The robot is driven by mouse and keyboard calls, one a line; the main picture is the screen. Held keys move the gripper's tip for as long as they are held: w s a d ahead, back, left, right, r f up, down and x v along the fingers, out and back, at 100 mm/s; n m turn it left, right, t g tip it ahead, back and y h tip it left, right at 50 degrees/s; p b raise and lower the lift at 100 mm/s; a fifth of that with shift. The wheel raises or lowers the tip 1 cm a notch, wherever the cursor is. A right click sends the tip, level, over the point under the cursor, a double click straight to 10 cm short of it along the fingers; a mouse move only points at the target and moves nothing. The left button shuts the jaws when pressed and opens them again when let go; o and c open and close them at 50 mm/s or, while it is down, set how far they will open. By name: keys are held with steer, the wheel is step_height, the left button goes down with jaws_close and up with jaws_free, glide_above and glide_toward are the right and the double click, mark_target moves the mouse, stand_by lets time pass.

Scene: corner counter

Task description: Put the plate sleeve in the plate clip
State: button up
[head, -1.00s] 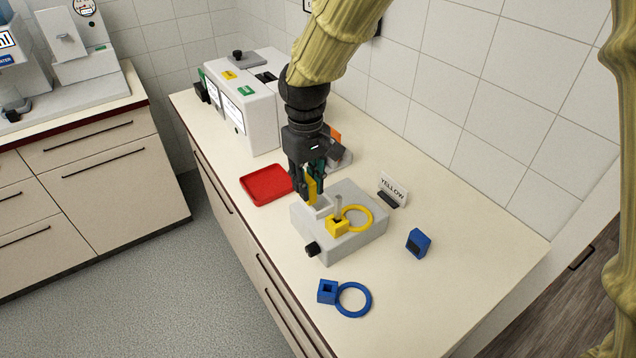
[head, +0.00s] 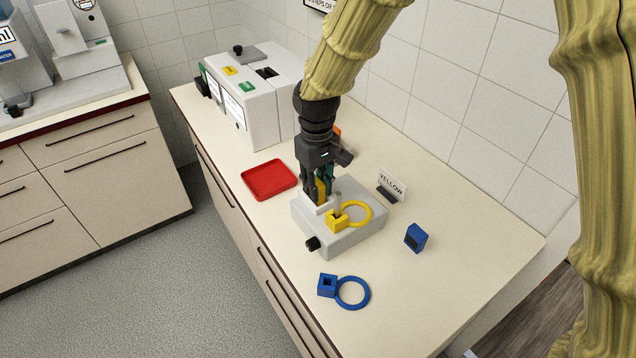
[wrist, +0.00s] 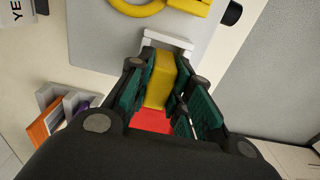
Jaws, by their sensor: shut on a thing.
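A yellow block, which I take as the plate sleeve (head: 321,190), is between the fingers of my gripper (head: 320,192), upright above the grey fixture. In the wrist view the yellow block (wrist: 160,82) shows between the green finger pads of my gripper (wrist: 166,85). The white plate clip (head: 312,209) is at the fixture's left end, close under the fingers. In the wrist view the clip (wrist: 168,40) is just beyond the block's end. I cannot tell whether the block touches or sits inside it.
The grey fixture (head: 350,241) also bears a yellow square holder with a ring (head: 357,213) and a grey post. A red tray (head: 268,180) lies to the left. A blue ring piece (head: 353,293), blue block (head: 416,237) and "YELLOW" sign (head: 392,184) stand nearby. The front right counter is clear.

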mark_target(317, 181)
steer(key=shift+f, duration=0.15)
steer(key=o, duration=0.9)
step_height(317, 181, up, 12)
steer(key=b, duration=0.3)
steer(key=shift+r, duration=0.2)
